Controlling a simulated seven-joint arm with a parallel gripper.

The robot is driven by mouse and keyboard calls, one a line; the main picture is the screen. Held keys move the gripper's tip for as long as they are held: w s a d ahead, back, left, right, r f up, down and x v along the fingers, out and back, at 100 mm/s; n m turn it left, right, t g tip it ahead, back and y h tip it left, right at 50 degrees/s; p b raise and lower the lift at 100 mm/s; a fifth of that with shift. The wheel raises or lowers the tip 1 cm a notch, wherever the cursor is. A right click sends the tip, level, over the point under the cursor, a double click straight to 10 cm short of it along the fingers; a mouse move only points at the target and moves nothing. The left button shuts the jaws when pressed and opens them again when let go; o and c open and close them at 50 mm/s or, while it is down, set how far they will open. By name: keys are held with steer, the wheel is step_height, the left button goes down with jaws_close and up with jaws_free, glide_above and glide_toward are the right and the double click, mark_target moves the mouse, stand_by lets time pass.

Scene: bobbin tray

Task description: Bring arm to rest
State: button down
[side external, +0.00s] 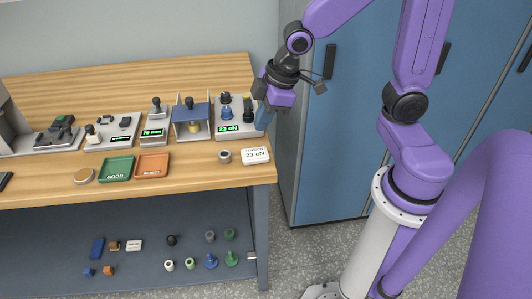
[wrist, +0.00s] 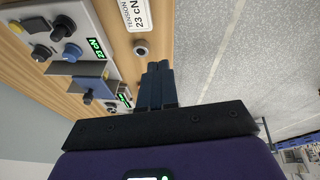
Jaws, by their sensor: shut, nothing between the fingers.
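My gripper (side external: 263,120) hangs at the right end of the wooden bench, beside the rightmost device, with its blue fingers pointing down. In the wrist view the fingers (wrist: 159,68) are pressed together with nothing between them. They appear above the bench edge; the exact height is hard to tell.
The device reading 23 cN (side external: 236,115) is just left of the fingers. A small grey cylinder (side external: 225,157) and a 23 cN card (side external: 255,156) lie in front. Green (side external: 117,180) and orange (side external: 152,174) trays are further left. Blue cabinets (side external: 340,140) stand behind.

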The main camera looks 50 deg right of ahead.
steer(key=s+n+g, duration=0.1)
steer(key=s, duration=0.7)
steer(key=s+d+r+n+g+h, duration=0.1)
steer(key=s+g, duration=0.1)
steer(key=s, duration=0.7)
steer(key=shift+s+d+r, duration=0.25)
steer(key=shift+s, duration=0.05)
stand_by(0.3)
